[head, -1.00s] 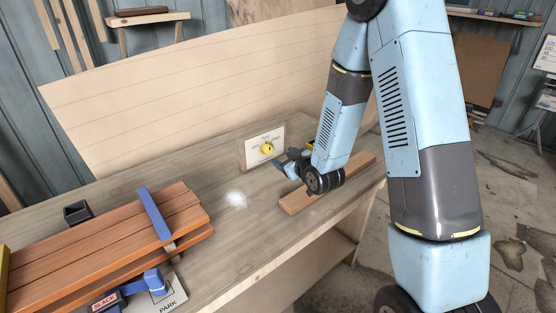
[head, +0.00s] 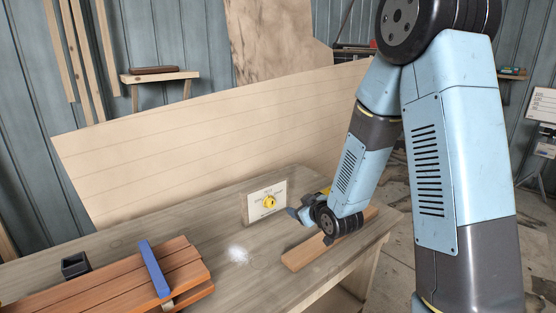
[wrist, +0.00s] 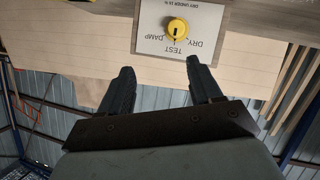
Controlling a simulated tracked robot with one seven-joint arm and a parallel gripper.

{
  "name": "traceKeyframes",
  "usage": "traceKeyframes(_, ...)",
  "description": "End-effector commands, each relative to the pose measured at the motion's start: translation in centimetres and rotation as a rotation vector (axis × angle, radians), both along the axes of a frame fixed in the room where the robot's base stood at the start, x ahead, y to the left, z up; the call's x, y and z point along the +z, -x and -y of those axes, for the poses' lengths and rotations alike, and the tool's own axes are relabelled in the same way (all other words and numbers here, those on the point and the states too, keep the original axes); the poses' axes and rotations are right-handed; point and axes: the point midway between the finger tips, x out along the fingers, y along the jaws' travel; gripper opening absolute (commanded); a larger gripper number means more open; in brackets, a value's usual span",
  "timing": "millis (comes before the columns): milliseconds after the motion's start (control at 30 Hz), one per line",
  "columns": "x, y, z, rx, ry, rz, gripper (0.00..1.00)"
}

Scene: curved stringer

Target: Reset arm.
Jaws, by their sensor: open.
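My gripper (head: 300,214) is at the end of my blue arm, above the right part of the workbench. In the wrist view my gripper (wrist: 157,78) has its two dark fingers apart, with nothing between them. The white dial plate (head: 258,207) with its yellow knob (head: 269,202) stands upright on the bench, to the left of my gripper in the head view. In the wrist view the plate appears upside down beyond the fingertips, and the yellow knob (wrist: 177,28) is apart from them. The plate reads TEST, DRY and DAMP.
A wooden strip (head: 301,257) lies on the bench below my gripper. Stacked reddish planks (head: 196,292) with a blue clamp (head: 154,270) and a small dark box (head: 75,265) are at the left. A large pale panel (head: 190,160) stands behind. The middle of the bench (head: 215,236) is mostly clear.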

Motion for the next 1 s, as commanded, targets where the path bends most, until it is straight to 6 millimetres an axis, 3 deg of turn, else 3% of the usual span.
traceKeyframes(33, 1.3, 0.1, 0.7, -0.020, 0.008, -0.012, 0.64)
traceKeyframes(467, 8.8, 3.6, 6.5, -0.203, 0.050, -0.197, 0.64)
traceKeyframes(767, 13.6, 8.6, 10.1, -0.338, 0.036, -0.332, 0.64)
traceKeyframes(1000, 16.9, 14.1, 12.4, -0.440, 0.004, -0.442, 0.64)
